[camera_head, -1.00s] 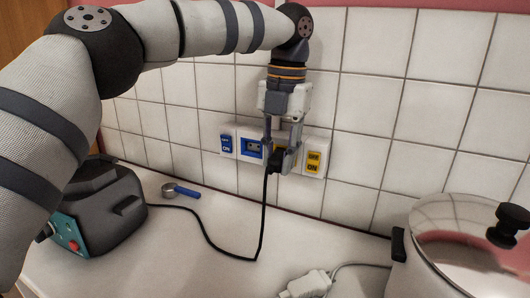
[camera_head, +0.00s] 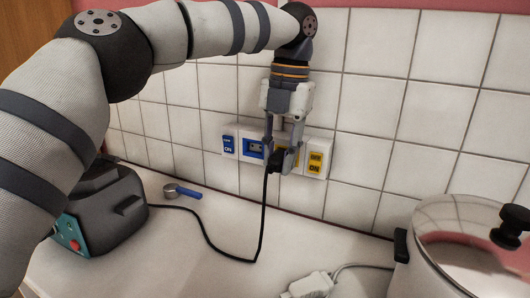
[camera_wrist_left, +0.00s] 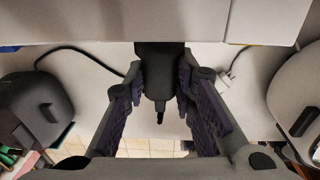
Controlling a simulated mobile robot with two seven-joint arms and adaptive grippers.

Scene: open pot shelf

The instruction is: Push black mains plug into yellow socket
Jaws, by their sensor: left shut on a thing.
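The black mains plug (camera_head: 275,160) is between the fingers of my left gripper (camera_head: 280,158), which is shut on it in front of the wall panel. In the left wrist view the plug (camera_wrist_left: 157,78) sits between both finger pads, its front end towards the wall panel. Its black cord hangs down to the counter. The yellow socket is mostly hidden behind my gripper, just left of the yellow switch (camera_head: 315,162). I cannot tell whether the plug's pins are in the socket. My right gripper is not in view.
A blue socket (camera_head: 253,149) and blue switch (camera_head: 228,145) are left of the gripper. A dark appliance (camera_head: 104,207) and a blue-handled scoop (camera_head: 188,193) are at left. A white plug (camera_head: 311,285) and a lidded pot (camera_head: 455,250) are at right.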

